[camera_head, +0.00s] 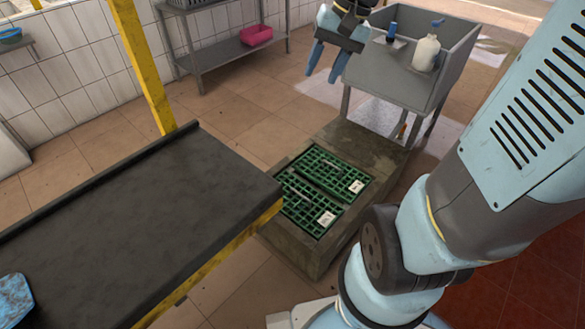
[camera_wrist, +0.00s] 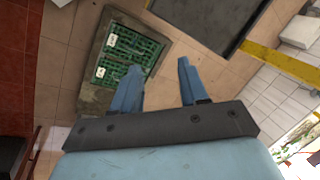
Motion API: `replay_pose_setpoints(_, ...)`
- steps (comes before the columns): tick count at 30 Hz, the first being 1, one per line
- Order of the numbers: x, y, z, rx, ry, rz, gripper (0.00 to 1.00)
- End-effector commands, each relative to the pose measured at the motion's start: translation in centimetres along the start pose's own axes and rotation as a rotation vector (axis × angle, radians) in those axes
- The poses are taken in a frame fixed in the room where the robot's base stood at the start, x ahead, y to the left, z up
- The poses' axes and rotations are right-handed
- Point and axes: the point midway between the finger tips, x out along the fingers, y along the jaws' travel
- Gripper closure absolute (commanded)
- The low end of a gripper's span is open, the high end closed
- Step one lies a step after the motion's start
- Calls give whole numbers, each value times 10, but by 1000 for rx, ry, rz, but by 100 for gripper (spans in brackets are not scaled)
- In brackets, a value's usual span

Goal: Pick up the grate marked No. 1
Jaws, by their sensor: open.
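Two green grates lie side by side in a low concrete block on the floor: a far grate (camera_head: 322,166) and a near grate (camera_head: 300,200) in the head view. Each has a white tag; the far tag (camera_head: 356,187) and near tag (camera_head: 326,218) are too small to read, so I cannot tell which is No. 1. The wrist view shows an upper grate (camera_wrist: 137,42) and a lower grate (camera_wrist: 116,66), the lower one partly hidden by a finger. My gripper (camera_head: 325,68) is open and empty, raised beyond the block; its fingers also show in the wrist view (camera_wrist: 160,65).
A dark conveyor table (camera_head: 140,200) with a yellow frame stands left of the block, its corner close to the grates. A grey metal sink (camera_head: 390,75) holding a white bottle (camera_head: 426,54) stands behind. A shelf with a pink tub (camera_head: 257,35) is against the tiled wall.

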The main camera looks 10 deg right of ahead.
Motion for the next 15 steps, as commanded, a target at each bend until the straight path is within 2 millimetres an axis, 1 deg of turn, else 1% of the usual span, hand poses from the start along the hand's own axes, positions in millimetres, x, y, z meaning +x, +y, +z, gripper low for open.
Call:
replay_pose_setpoints(1, 9, -1, -10, 27, -34, -21, 56)
replay_pose_setpoints(8, 45, -7, -50, 153, -168, -134, 56)
replay_pose_setpoints(15, 88, -6, -93, 291, -294, -261, 56)
